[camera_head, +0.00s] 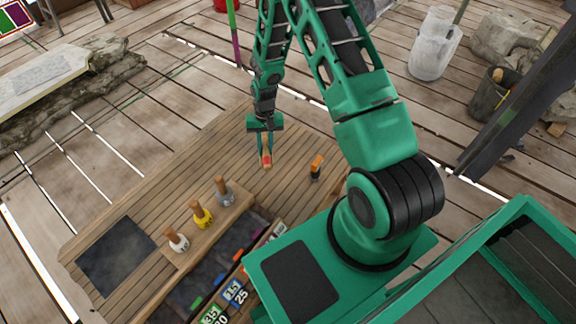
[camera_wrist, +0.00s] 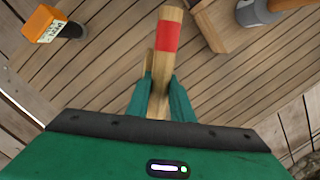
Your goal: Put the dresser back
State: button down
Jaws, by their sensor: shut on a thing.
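My gripper (camera_head: 266,148) is over the far right part of the wooden bench (camera_head: 200,165). It is shut on a wooden bar with a red band (camera_head: 267,159), which I take to be the dresser. In the wrist view the bar (camera_wrist: 167,55) stands between the fingers (camera_wrist: 160,100), its banded end pointing away from the palm. Its lower part is hidden between the fingers, and I cannot tell whether it touches the bench. A raised wooden rack (camera_head: 208,230) holds wooden-handled tools with white (camera_head: 178,240), yellow (camera_head: 202,215) and grey (camera_head: 223,192) heads.
An orange and black device (camera_head: 316,166) stands on the bench right of my gripper; it also shows in the wrist view (camera_wrist: 46,24). A dark square mat (camera_head: 115,255) lies at the left. A dark recess (camera_head: 210,275) and numbered tags (camera_head: 235,291) are at the front. The bench's back is clear.

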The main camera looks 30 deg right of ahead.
jog(key=shift+s+d+f, duration=0.9)
jog(key=shift+d+f, duration=0.3)
jog(key=shift+f, duration=0.35)
jog(key=shift+s+d+f, duration=0.9)
jog(key=shift+d+f, duration=0.25)
jog(key=shift+f, duration=0.45)
jog(key=shift+s+d+f, duration=0.9)
jog(key=shift+d+f, duration=0.3)
jog(key=shift+f, duration=0.35)
jog(key=c, duration=1.6)
grip_release()
jog(key=shift+o, duration=0.2)
notch_tip(320, 180, up, 12)
jog(key=w+d, duration=0.1)
jog(key=shift+w+d, duration=0.15)
